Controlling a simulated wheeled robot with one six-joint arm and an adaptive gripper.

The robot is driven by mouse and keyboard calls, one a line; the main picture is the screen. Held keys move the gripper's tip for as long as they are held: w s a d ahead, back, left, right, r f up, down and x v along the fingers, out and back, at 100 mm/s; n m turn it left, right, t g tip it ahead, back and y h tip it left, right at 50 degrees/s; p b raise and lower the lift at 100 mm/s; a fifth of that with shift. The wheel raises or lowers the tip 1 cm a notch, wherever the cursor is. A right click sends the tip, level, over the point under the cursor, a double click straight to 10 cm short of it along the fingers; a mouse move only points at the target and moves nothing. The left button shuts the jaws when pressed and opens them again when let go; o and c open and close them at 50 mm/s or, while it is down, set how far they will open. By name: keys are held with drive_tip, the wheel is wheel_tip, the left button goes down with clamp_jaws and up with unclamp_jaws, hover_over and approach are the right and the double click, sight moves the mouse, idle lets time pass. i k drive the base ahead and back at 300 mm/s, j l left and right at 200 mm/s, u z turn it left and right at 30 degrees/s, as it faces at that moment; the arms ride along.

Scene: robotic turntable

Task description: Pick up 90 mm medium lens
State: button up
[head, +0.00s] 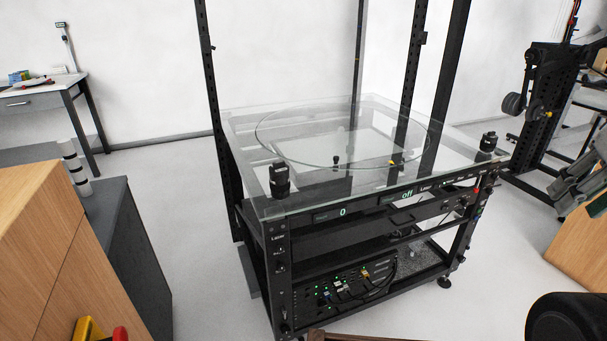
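I cannot tell for certain which thing is the 90 mm medium lens; no label can be read. An upright black cylindrical object (279,181) stands on the near left corner of the glass-topped turntable frame (330,200). A similar smaller-looking black object (488,143) stands at its right corner. Two tiny objects, one black (336,160) and one yellowish (391,163), show near the front edge of the round glass plate (300,163). My gripper is not in view.
Tall black posts rise around the turntable. A dark grey cabinet (125,235) with a white-and-black banded column (74,165) stands left, beside a wooden block (35,240). A desk (50,95) is at the far left, gym-like equipment (545,110) at the right. Grey floor (190,210) is open between.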

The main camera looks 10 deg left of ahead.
sight(279, 185)
drive_tip(key=u, duration=0.45)
drive_tip(key=i+l+u, duration=0.1)
drive_tip(key=u, duration=0.4)
drive_tip(key=l+u, duration=0.15)
drive_tip(key=u, duration=0.3)
drive_tip(key=l+u, duration=0.5)
drive_tip(key=l, duration=0.3)
drive_tip(key=k+l+u, duration=0.1)
drive_tip(key=l+u, duration=0.4)
drive_tip(key=l, duration=0.35)
drive_tip(key=k+l, duration=0.1)
drive_tip(key=l, duration=0.25)
drive_tip(key=k+l, duration=0.1)
drive_tip(key=l, duration=0.3)
drive_tip(key=k+l, duration=0.1)
drive_tip(key=l, duration=0.25)
drive_tip(key=k+l, duration=0.1)
drive_tip(key=l, duration=0.25)
drive_tip(key=k, duration=0.55)
drive_tip(key=i+j+z, duration=0.25)
drive_tip(key=i+j, duration=0.5)
drive_tip(key=i, duration=0.15)
